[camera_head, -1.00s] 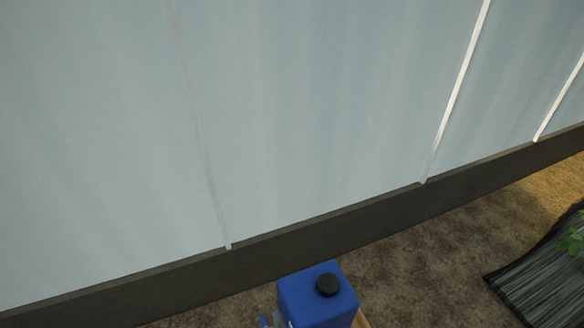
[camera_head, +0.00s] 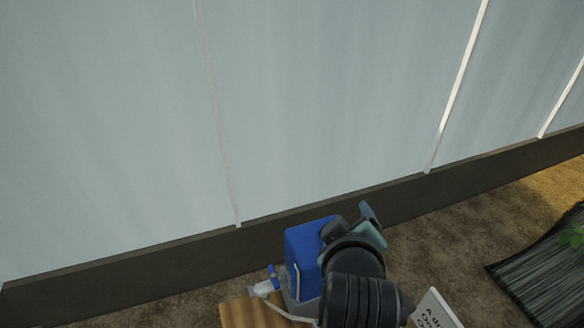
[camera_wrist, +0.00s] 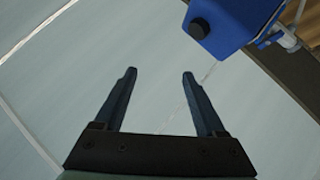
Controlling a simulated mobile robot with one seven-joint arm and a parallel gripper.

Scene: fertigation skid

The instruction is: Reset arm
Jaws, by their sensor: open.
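My gripper (camera_wrist: 159,78) is open in the wrist view, with two dark fingers spread apart and nothing between them. In the head view my gripper (camera_head: 372,222) is in front of and just right of a blue tank (camera_head: 304,262), and my wrist hides part of that tank. The blue tank also shows at the top of the wrist view (camera_wrist: 236,20), with its black cap (camera_wrist: 199,28) beyond the fingertips.
A white valve with a blue handle (camera_head: 266,284) sits left of the tank above a wooden board (camera_head: 245,314). A white sign (camera_head: 436,310) stands right of my arm. A pale sheet wall (camera_head: 320,100) with a dark base rail (camera_head: 150,268) runs behind. Brown ground lies right.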

